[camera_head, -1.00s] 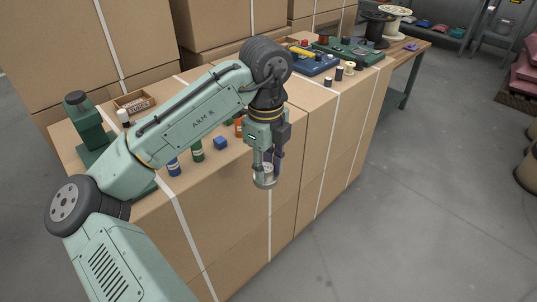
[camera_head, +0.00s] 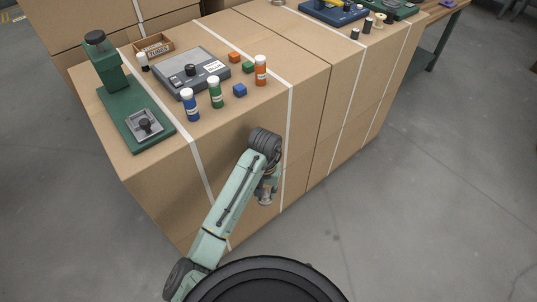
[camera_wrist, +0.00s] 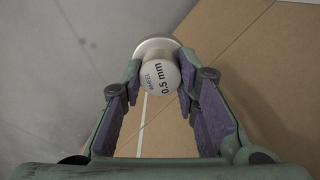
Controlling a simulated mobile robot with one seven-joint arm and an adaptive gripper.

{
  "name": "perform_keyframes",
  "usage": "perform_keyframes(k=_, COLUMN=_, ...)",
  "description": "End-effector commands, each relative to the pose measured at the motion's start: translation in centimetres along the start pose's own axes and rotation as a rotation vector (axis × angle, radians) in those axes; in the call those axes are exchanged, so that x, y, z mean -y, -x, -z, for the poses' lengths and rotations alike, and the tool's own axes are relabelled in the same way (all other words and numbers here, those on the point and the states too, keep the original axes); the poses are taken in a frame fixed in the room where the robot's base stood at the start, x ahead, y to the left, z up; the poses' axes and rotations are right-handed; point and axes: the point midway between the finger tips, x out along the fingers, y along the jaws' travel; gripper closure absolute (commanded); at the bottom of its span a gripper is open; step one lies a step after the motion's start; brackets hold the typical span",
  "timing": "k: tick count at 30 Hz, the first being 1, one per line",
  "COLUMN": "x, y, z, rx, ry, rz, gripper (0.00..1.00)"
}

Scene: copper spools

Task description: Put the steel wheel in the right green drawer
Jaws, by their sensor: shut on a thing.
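The wheel is clear of the box top. I can make out no green drawer in either view.
On the box top (camera_head: 275,110) stand a green press (camera_head: 110,75), a grey control box (camera_head: 190,72), blue, green and orange bottles, small blocks and a wooden tray (camera_head: 153,46). A blue device (camera_head: 333,12) stands farther back. Grey floor is open at right (camera_head: 430,200).

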Motion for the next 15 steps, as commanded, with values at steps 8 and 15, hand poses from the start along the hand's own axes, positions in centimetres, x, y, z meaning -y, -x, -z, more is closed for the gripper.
perform_keyframes(k=8, x=0.5, y=-3.8, z=0.0, rx=0.002, ry=0.223, rz=-0.003, gripper=1.0)
perform_keyframes(k=15, x=0.7, y=-3.7, z=0.7, rx=-0.019, ry=0.235, rz=0.006, gripper=1.0)
